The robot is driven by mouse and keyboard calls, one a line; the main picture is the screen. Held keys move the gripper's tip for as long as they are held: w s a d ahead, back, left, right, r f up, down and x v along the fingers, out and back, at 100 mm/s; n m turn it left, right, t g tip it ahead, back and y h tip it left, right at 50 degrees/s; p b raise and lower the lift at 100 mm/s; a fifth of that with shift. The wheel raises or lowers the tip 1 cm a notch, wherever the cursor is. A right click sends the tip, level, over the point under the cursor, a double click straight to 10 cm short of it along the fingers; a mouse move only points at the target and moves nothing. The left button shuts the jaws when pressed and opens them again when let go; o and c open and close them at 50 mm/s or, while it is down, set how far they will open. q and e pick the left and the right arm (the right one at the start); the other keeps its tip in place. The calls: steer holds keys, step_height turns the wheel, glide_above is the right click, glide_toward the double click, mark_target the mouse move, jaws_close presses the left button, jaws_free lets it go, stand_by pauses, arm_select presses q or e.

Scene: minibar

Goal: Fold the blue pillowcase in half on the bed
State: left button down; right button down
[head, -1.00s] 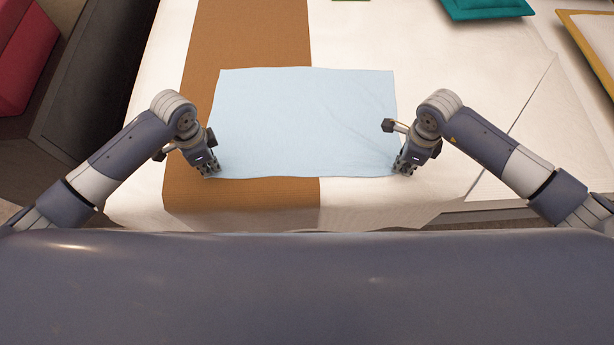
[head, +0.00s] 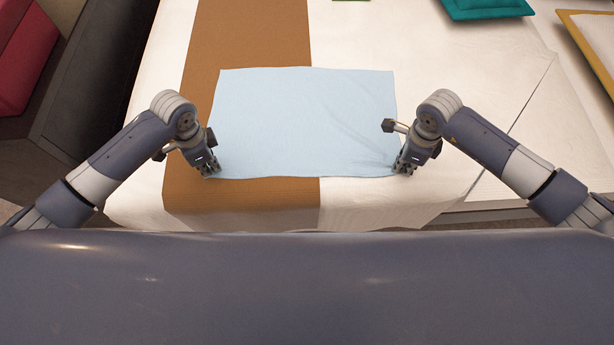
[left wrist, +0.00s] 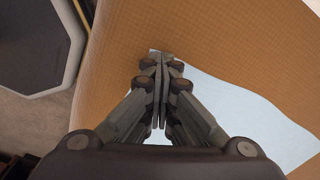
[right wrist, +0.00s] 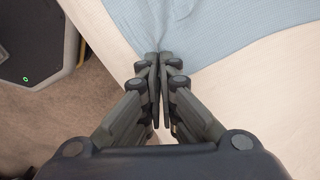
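The light blue pillowcase (head: 305,120) lies spread out flat on the bed, partly over a brown runner and partly over white bedding. My left gripper (head: 213,173) is at its near left corner; in the left wrist view the fingers (left wrist: 160,62) are closed together on that corner of the cloth (left wrist: 225,110). My right gripper (head: 402,170) is at its near right corner; in the right wrist view the fingers (right wrist: 160,62) are closed together with cloth (right wrist: 205,30) gathered between them. Small creases run from the right gripper into the cloth.
The brown runner (head: 245,35) crosses the bed (head: 440,70) on the left. A red seat (head: 30,60) stands left of the bed. The bed beyond the pillowcase is clear.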

steer(key=shift+s, duration=0.1)
stand_by(0.3)
